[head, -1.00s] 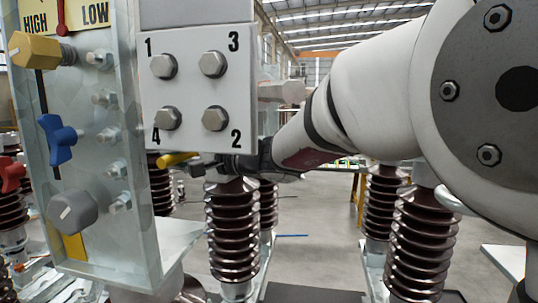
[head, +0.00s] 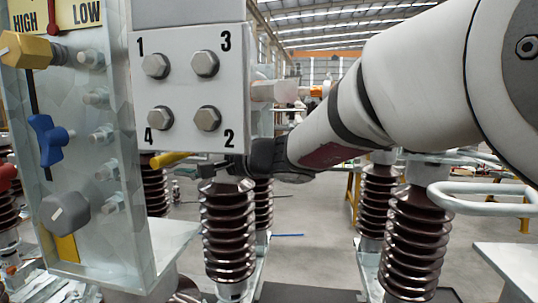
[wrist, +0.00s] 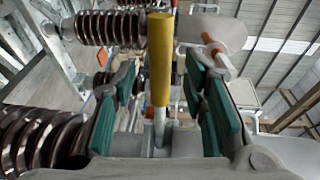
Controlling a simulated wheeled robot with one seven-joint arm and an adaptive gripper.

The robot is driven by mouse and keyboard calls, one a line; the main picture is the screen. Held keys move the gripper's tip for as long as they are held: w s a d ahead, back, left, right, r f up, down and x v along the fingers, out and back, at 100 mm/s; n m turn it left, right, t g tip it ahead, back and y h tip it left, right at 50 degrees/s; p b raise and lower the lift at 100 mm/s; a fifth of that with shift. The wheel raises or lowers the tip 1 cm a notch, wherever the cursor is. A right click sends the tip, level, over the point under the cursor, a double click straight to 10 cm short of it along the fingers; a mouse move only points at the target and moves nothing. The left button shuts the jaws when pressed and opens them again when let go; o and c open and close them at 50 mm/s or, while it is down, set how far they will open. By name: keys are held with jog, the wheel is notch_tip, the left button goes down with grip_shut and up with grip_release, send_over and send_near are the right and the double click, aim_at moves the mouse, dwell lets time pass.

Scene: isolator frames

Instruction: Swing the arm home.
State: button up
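My arm crosses the right half of the head view, with a white forearm and a dark wrist. My gripper (head: 207,168) is partly hidden below and behind the numbered panel. In the wrist view my gripper (wrist: 160,82) is open, its green-padded fingers wide apart. A yellow handle (wrist: 160,55) on a grey stem stands in the gap between them, with clear space on both sides. In the head view a yellow handle (head: 171,159) sticks out left of the gripper, under the panel.
A grey panel (head: 184,92) with several numbered bolts stands close in front. Left of it is a clear plate (head: 98,200) with yellow, blue and grey knobs. Brown ribbed insulators (head: 228,235) (head: 410,240) stand below the arm. A pale rail (head: 485,205) is at right.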

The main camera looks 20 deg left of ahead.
jog(key=s+d, duration=0.1)
jog(key=d, duration=0.7)
jog(key=shift+s+d+r, duration=0.15)
jog(key=shift+d+r, duration=0.05)
jog(key=shift+r, duration=0.25)
